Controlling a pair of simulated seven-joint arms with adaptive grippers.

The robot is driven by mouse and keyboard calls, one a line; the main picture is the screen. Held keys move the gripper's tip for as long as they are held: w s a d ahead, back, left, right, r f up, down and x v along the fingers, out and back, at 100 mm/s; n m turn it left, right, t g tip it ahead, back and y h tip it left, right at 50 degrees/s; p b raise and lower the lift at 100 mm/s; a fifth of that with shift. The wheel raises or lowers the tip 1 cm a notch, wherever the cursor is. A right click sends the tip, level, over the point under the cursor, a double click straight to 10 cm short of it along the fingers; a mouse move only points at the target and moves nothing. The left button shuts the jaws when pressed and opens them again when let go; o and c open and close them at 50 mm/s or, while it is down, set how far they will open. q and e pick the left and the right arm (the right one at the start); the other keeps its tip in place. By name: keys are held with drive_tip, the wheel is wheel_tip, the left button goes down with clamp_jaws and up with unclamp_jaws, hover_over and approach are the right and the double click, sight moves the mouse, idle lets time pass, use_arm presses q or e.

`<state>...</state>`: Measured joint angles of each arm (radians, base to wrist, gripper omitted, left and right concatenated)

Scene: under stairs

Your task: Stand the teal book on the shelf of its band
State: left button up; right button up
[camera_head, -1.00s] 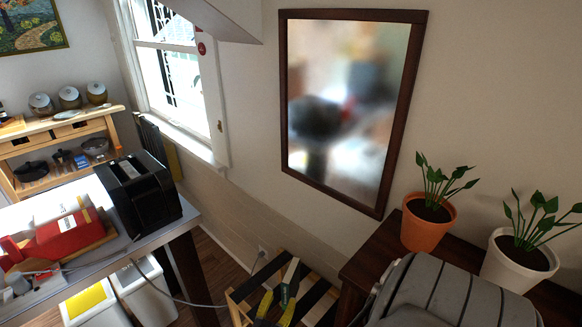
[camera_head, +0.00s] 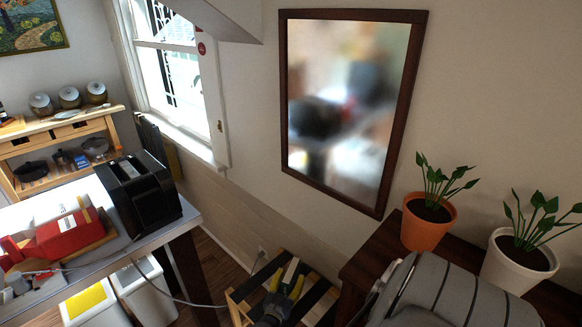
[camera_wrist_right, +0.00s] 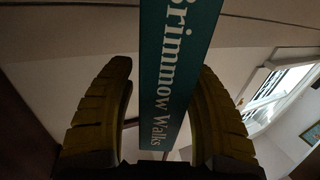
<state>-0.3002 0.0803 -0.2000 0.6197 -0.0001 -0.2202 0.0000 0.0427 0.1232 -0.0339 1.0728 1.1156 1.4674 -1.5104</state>
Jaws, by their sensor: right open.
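The teal book (camera_wrist_right: 178,70) shows in the right wrist view as a spine lettered "Brimmow Walks". The book's lower part is hidden there. I cannot make out a shelf with a colour band. My left gripper is not in view.
A low wooden rack with dark slats (camera_head: 245,291) lies around the right gripper. A dark cabinet (camera_head: 362,262) with two potted plants (camera_head: 430,220) stands to the right. A table (camera_head: 150,240) with a black machine (camera_head: 140,190) stands to the left. A cable hangs between.

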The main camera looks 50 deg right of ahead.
drive_tip(key=shift+d, duration=0.3)
drive_tip(key=shift+c, duration=0.3)
clamp_jaws()
drive_tip(key=shift+w, duration=0.1)
